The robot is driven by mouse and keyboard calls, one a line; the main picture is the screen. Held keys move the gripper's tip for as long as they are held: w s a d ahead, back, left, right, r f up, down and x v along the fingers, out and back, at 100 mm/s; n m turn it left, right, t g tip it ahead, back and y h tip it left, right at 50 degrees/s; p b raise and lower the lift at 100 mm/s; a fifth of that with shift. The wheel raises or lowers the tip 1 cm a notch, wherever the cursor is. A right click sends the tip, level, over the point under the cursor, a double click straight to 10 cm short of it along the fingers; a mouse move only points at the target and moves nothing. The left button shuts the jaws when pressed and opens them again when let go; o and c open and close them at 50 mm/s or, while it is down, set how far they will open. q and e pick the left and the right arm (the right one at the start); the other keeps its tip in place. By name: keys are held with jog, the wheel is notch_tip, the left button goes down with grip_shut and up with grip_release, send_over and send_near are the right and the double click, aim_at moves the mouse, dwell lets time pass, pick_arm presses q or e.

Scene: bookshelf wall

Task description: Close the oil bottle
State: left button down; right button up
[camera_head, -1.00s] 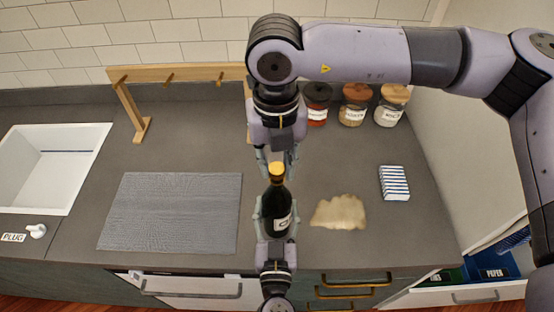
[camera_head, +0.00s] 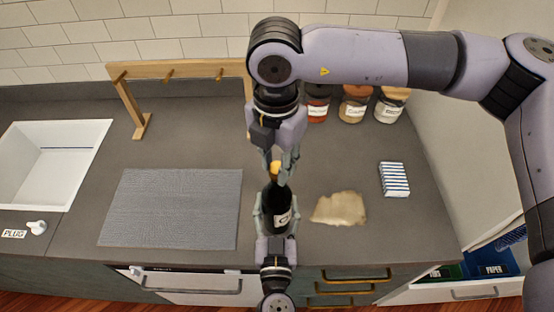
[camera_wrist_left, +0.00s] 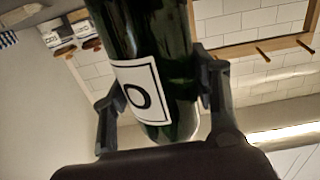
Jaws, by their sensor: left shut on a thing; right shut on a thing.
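A dark green oil bottle (camera_head: 276,208) with a white label stands upright near the counter's front edge. A yellow-orange cap (camera_head: 275,168) is at its top. My left gripper (camera_head: 277,216) comes from below and is shut on the bottle's body, one finger on each side. In the left wrist view the fingers press both sides of the bottle (camera_wrist_left: 150,60) by its label. My right gripper (camera_head: 280,165) reaches down from above and is shut on the cap. Its fingers partly hide the cap and the bottle's neck, so I cannot tell how the cap sits.
A tan cloth-like patch (camera_head: 340,208) lies right of the bottle, with a blue-striped packet (camera_head: 394,180) farther right. A grey mat (camera_head: 172,209) lies left. Jars (camera_head: 355,106) and a wooden rack (camera_head: 180,75) stand behind. A sink (camera_head: 55,160) is far left.

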jog(key=m, duration=0.8)
jog(key=shift+a+r, duration=0.1)
jog(key=shift+m, duration=1.3)
jog(key=o, duration=0.7)
jog(key=shift+r, duration=2.15)
